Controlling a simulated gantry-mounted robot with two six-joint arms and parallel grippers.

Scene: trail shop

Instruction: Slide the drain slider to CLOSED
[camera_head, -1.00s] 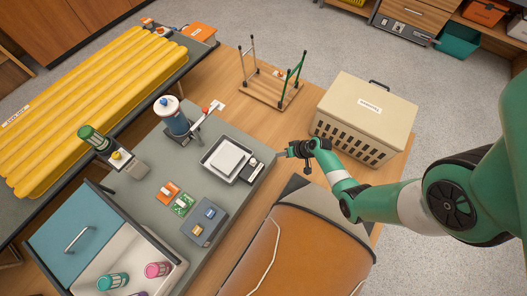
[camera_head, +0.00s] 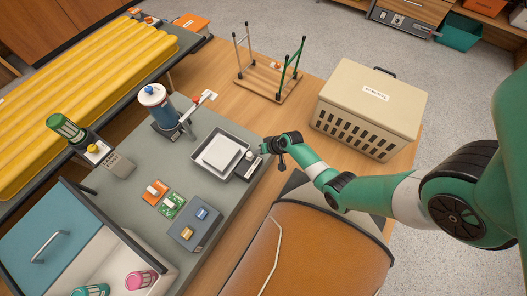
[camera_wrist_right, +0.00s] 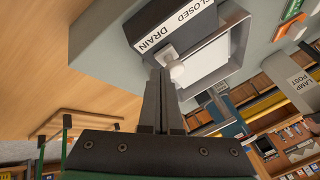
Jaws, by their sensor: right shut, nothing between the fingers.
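The drain slider (camera_head: 248,168) is a dark block on the right side of a grey tray (camera_head: 197,156) with a white slab in it. In the right wrist view the drain slider's dark block (camera_wrist_right: 176,24) carries the labels "DRAIN" and "CLOSED". My right gripper (camera_head: 261,153) is shut and empty at the slider's far end. Its fingers also show in the right wrist view (camera_wrist_right: 162,72). I cannot tell whether they touch the knob. My left gripper is not in view.
A grey box with blue and yellow buttons (camera_head: 195,229) sits in front. A beige crate (camera_head: 366,110) and an orange-brown bag (camera_head: 310,250) flank my right arm. Wooden table shows between the tray and crate.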

